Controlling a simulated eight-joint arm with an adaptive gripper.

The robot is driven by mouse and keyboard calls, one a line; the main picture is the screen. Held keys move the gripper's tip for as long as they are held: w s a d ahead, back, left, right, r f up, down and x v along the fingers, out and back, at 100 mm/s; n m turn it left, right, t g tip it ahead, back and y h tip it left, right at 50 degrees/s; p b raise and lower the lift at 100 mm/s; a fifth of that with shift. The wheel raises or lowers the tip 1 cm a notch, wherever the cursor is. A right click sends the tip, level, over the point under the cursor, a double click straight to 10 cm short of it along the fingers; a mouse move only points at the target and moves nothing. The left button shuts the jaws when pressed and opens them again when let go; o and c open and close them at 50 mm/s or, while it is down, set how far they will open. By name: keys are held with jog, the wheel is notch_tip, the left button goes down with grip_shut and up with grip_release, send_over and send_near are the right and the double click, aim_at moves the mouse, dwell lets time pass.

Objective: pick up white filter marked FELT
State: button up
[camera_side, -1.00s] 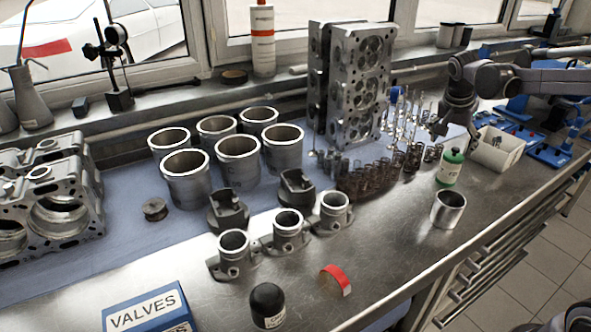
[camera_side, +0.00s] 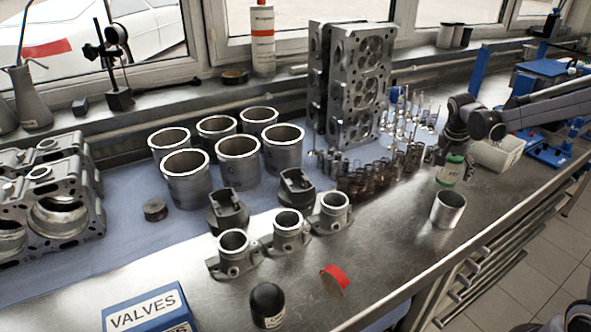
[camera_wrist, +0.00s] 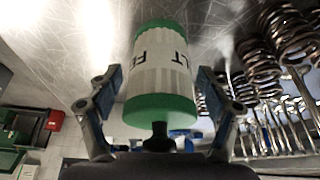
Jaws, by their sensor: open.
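The white filter (camera_wrist: 160,75) with green end caps stands between the fingers of my gripper (camera_wrist: 158,88) in the wrist view, with the black lettering FELT partly visible. One blue-padded finger is on each side. The fingers are open, with a gap on the left; on the right the gap is narrow and contact is hard to tell. In the side view, the filter (camera_side: 450,171) is upright on the metal bench, and my gripper (camera_side: 455,148) is right at its top and partly hides it.
An open metal cylinder (camera_side: 448,209) stands just in front of the filter. Several coil springs (camera_side: 375,180) and valves stand close to its left. A white bin (camera_side: 500,154) is behind to the right.

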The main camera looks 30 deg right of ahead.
jog(key=shift+d+f, duration=0.1)
jog(key=shift+f, duration=0.1)
jog(key=c, duration=1.4)
jog(key=shift+r, duration=0.15)
